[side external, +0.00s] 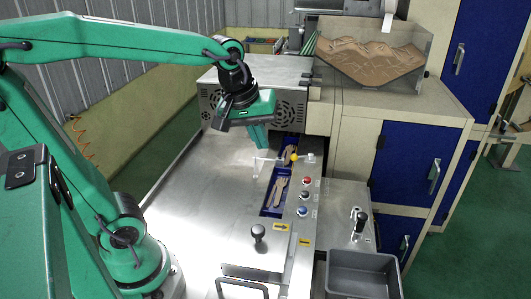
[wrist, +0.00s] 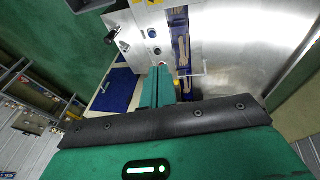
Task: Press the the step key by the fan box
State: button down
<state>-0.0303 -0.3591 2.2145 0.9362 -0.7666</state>
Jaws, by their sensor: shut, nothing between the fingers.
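My gripper (side external: 259,148) is shut and empty, its green fingers pointing down in front of the fan box (side external: 240,85), a metal housing with round fan grilles. In the wrist view the closed fingers (wrist: 160,75) overlap the far end of the button row. On the steel panel in the side view are a red button (side external: 306,181), a black button (side external: 303,196) and a blue button (side external: 302,211). A small pale piece (side external: 311,157) sits beside a yellow knob (side external: 294,157) nearer the fan box. I cannot tell which one is the step key, or whether the fingertips touch anything.
Wooden forks lie in a blue channel (side external: 274,190) left of the buttons. A clear guard (side external: 262,166) stands near my fingers. A black-knobbed lever (side external: 258,232) and a grey bin (side external: 364,272) are nearer the camera. A hopper (side external: 375,55) stands behind. The steel table at left is clear.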

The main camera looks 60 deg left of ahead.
jog(key=w+a+f+n+g, duration=0.1)
jog(key=w+f+n, duration=0.2)
jog(key=w+n, duration=0.55)
jog(key=n+g, duration=0.2)
jog(key=n, duration=0.7)
send_over(305, 193)
jog(key=s, duration=0.1)
notch_tip(305, 193, down, 8)
jog(key=shift+d+r, duration=0.25)
jog(key=shift+d, duration=0.15)
jog(key=shift+f, duration=0.1)
jog(key=f, duration=0.9)
jog(key=w+f, duration=0.1)
jog(key=f, duration=0.3)
jog(key=shift+a+f, duration=0.35)
jog(key=shift+f, duration=0.05)
